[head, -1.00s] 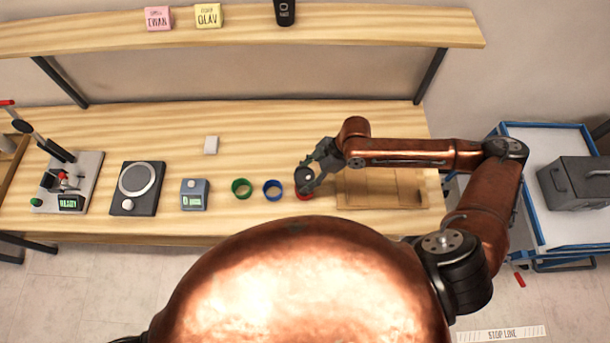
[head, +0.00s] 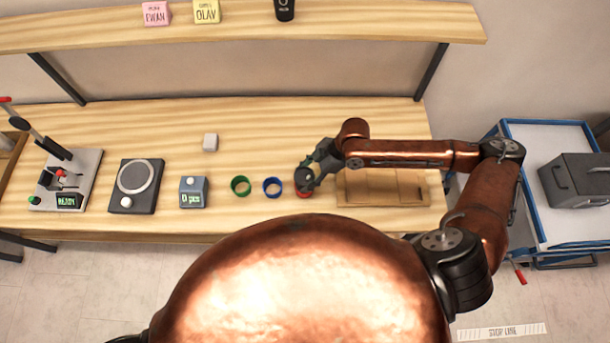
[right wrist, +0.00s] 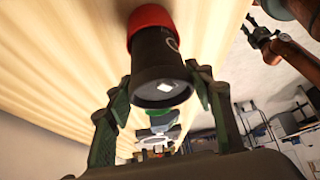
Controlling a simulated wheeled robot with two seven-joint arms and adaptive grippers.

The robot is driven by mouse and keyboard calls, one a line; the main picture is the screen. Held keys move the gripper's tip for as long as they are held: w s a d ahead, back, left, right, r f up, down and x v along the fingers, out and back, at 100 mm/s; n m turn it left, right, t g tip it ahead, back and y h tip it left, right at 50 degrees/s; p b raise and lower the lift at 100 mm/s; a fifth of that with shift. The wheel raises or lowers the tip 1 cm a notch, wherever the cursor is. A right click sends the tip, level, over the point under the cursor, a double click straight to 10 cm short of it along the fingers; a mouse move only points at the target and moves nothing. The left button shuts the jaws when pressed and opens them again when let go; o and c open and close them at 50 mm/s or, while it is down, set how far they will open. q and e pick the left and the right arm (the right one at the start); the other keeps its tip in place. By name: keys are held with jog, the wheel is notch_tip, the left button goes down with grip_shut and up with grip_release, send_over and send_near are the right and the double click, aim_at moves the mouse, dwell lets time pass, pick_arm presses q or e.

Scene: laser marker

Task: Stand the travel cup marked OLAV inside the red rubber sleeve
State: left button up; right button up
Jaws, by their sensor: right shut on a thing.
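A dark travel cup (head: 303,181) is at the right gripper, over the red rubber sleeve (head: 304,195) on the bench. In the right wrist view the dark cup (right wrist: 158,68) has its far end at the red sleeve (right wrist: 150,20), which wraps around that end. How deep it sits is hidden. Part of a white round mark shows on the cup's side; no name is readable. My right gripper (head: 311,175) is shut on the cup, with a finger on each side.
A blue ring (head: 273,188) and a green ring (head: 241,187) stand left of the red sleeve. A wooden board (head: 370,188) lies to its right. A counter (head: 194,192), a scale (head: 137,185) and a lever press (head: 66,180) stand further left. Another dark cup (head: 285,9) is on the shelf.

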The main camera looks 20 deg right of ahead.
jog(key=shift+f, duration=0.25)
jog(key=o, duration=0.8)
jog(key=shift+o, duration=0.5)
jog(key=o, duration=0.5)
notch_tip(320, 180, up, 8)
jog(key=p, duration=0.8)
